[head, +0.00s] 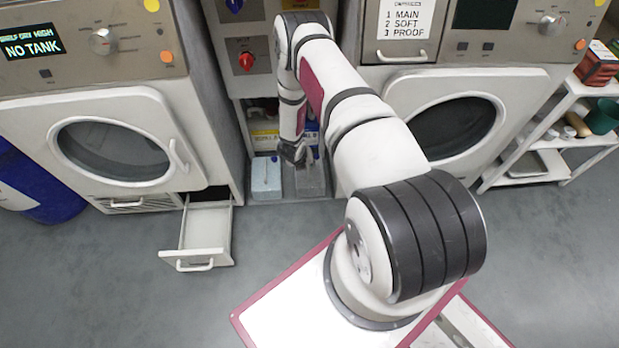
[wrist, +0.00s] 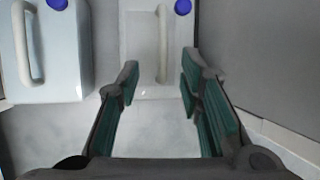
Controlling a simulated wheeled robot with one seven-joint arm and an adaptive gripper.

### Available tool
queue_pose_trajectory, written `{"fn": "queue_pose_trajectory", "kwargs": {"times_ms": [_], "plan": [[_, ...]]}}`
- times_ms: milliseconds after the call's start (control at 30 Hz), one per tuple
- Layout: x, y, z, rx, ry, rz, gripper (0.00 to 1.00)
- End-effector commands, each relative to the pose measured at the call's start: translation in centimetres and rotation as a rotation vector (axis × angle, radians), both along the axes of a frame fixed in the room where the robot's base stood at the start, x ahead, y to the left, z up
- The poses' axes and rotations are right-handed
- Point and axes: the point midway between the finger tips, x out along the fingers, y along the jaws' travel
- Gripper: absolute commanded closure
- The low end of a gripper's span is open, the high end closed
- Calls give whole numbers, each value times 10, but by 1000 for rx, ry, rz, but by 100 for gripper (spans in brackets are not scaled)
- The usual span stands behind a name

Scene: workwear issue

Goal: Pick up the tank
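Two pale tanks with carry handles and blue caps stand side by side in the wrist view. The left one (wrist: 70,75) is light blue-white; in the head view it stands on the floor between the machines (head: 266,180). The other, greyer tank (wrist: 138,50) lies straight ahead of my gripper, its handle lined up with the gap between the fingers; it also shows in the head view (head: 309,182). My gripper (wrist: 160,85) is open, with green pads on both fingers and nothing held. In the head view my gripper (head: 296,155) hangs above the tanks. Contact cannot be told.
The left machine (head: 125,95) has a display reading "NO TANK" and an empty-looking drawer (head: 205,226) pulled out below. Another machine (head: 455,95) stands right, its side close to the tanks. A white shelf (head: 560,145) is far right. Grey floor (head: 130,280) is clear in front.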

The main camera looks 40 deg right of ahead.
Motion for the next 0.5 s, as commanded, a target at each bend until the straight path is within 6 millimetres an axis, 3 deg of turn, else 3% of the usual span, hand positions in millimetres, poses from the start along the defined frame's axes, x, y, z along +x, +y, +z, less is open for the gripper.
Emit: {"fn": "queue_pose_trajectory", "kwargs": {"times_ms": [100,367,500], "plan": [[4,-6,-18,0,1,2,66],[8,-13,-30,0,-1,2,66],[11,-22,-46,-1,0,3,66]]}}
